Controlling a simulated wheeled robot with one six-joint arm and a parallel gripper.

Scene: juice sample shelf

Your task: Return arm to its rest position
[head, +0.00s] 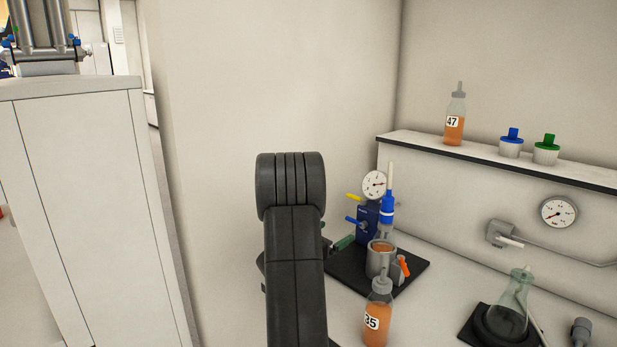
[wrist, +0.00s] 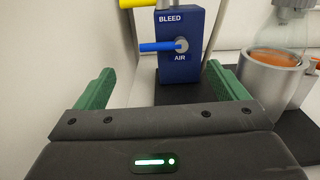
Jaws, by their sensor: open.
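My gripper (wrist: 160,95) is open, with its two green fingers spread wide and nothing between them in the wrist view. Beyond the fingers stands a dark blue block (wrist: 181,65) marked BLEED and AIR, with a blue lever (wrist: 162,46) and a yellow lever (wrist: 138,3). In the head view the blue block (head: 367,222) stands on a black mat (head: 345,275). My dark arm rises in front of the wall there and hides most of the gripper; a bit of green finger (head: 343,243) shows beside the block.
A metal cup (head: 380,262) of orange liquid stands right of the block. Bottle 35 (head: 377,318) stands in front of it. A flask (head: 512,305) is at right. The wall is close at left.

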